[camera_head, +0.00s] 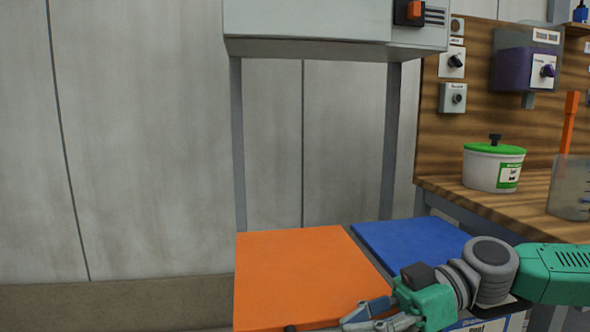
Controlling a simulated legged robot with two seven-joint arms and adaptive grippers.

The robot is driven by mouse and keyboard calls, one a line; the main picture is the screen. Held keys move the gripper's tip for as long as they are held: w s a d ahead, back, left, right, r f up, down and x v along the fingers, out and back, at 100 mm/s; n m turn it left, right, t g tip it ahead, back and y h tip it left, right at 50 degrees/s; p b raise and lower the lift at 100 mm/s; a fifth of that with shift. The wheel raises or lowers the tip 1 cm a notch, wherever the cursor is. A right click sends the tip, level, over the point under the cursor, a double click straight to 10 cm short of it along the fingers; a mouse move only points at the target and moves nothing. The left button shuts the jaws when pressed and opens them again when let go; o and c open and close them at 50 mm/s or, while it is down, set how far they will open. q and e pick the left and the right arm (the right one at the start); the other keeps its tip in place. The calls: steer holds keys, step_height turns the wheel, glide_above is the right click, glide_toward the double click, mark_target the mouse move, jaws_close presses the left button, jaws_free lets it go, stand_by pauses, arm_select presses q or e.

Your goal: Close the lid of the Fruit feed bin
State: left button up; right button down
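Two flat lids show low in the head view, an orange lid (305,272) and, to its right, a blue lid (415,243). Both look flat; the bin bodies are mostly hidden, and I cannot read which one is the Fruit feed bin. A small dark knob (290,328) shows at the orange lid's front, at the picture's lower edge. My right gripper (346,325) comes in from the right, its fingers over or in front of the orange lid's front right part. Its fingertips are close to the lower edge, and I cannot tell their opening or any contact. My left gripper is out of view.
A grey cabinet (310,22) on posts stands above the lids. At right, a wooden bench (450,190) carries a white pot with a green lid (493,167) and a clear jug (572,188). A white label (490,325) shows below the blue lid. The wall at left is bare.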

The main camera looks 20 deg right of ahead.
steer(key=shift+s+f, duration=0.2)
steer(key=shift+f, duration=0.4)
step_height(320, 180, up, 11)
steer(key=shift+w, duration=0.25)
